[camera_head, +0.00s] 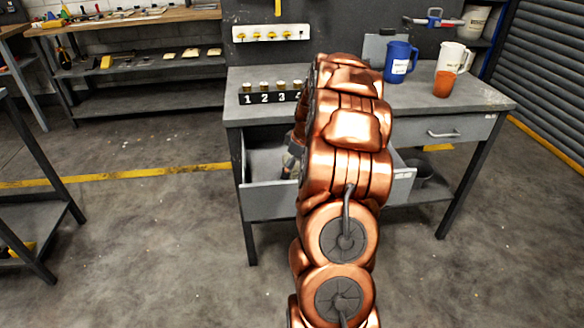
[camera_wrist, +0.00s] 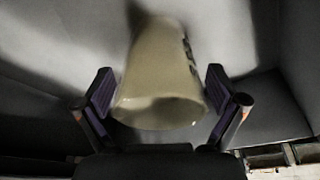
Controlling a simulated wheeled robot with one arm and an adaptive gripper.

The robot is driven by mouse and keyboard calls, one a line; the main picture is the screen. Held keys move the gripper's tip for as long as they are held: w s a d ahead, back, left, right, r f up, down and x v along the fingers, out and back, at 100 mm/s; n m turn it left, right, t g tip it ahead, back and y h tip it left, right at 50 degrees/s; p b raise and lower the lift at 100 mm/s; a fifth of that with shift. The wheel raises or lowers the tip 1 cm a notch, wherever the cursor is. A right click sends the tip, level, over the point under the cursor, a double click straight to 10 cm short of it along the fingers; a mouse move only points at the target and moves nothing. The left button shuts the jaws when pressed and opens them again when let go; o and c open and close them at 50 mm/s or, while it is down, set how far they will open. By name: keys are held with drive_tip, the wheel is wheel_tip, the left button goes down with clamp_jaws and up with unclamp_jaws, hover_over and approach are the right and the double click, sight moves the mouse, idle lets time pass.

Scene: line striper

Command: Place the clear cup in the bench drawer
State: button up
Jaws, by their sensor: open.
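The pale, yellowish see-through cup (camera_wrist: 158,75) with dark lettering is in the wrist view, between the two fingers of my gripper (camera_wrist: 160,92). The fingers are open, with a gap visible at each side of the cup. Grey surfaces like the drawer's inside surround the cup; I cannot tell for sure whether it rests on the floor. In the head view the bench drawer (camera_head: 268,202) is pulled open under the bench top. My arm covers the drawer's middle and hides most of my gripper and the cup there.
On the bench top (camera_head: 425,100) stand a blue mug (camera_head: 397,62), a white jug (camera_head: 452,58), an orange cup (camera_head: 443,84) and a numbered holder (camera_head: 270,97) with small jars. A closed drawer (camera_head: 450,132) is at the right. A shelf rack (camera_head: 130,66) stands behind left. Floor in front is clear.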

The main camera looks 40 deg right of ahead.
drive_tip(key=shift+r, duration=0.15)
drive_tip(key=v, duration=1.2)
drive_tip(key=s+a+r+g, duration=0.1)
drive_tip(key=s+a+g, duration=0.15)
drive_tip(key=a, duration=1.85)
drive_tip(key=s+a+f+m+g, duration=0.2)
drive_tip(key=s+a, duration=1.2)
drive_tip(key=s+a+f+m+g+h, duration=0.1)
drive_tip(key=s+a+f, duration=0.2)
drive_tip(key=s, duration=0.9)
drive_tip(key=shift+s+a+m, duration=0.2)
drive_tip(key=shift+s+m, duration=0.1)
drive_tip(key=shift+m, duration=0.1)
